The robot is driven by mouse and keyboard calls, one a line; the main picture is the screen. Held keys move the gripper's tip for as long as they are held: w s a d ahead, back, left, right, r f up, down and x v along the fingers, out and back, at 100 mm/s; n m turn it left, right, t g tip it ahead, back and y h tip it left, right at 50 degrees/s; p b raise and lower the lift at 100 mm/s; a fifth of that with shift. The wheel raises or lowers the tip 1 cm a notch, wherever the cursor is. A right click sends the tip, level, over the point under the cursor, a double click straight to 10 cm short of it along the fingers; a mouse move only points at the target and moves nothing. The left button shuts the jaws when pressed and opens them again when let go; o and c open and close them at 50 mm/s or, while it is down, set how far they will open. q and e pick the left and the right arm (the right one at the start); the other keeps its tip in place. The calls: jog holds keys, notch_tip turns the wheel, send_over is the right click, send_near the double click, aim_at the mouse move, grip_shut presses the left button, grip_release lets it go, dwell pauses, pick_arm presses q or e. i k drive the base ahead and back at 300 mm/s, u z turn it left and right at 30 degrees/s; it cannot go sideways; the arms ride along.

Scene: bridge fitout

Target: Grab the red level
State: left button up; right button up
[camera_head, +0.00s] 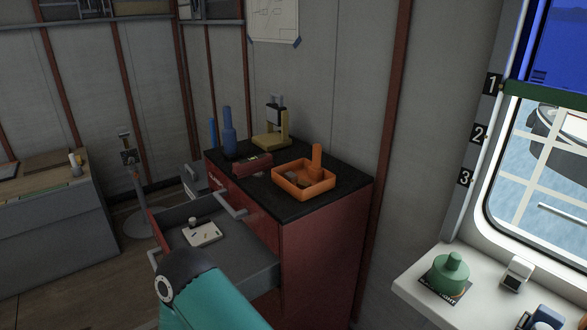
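A dark red, block-like object (253,165), which looks like the red level, lies on the black top of the red cabinet (328,196). It is near the cabinet's front edge, left of the orange tray. Its details are small and dim. A teal arm link of mine with a dark joint comes up from the bottom edge, in front of the open drawer. Neither of my grippers can be made out in this view, and nothing is seen touching the red object.
An orange tray (291,191) with small items, a blue bottle (229,141) and a yellow-based device (270,141) share the cabinet top. An open grey drawer (258,262) juts out below, holding a white card (202,234). A white sill (408,290) with a green object (451,272) is at right.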

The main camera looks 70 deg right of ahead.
aim_at(247, 168)
jog(key=z, duration=0.1)
jog(key=k, duration=1.25)
jog(key=z, duration=0.8)
jog(key=i, duration=1)
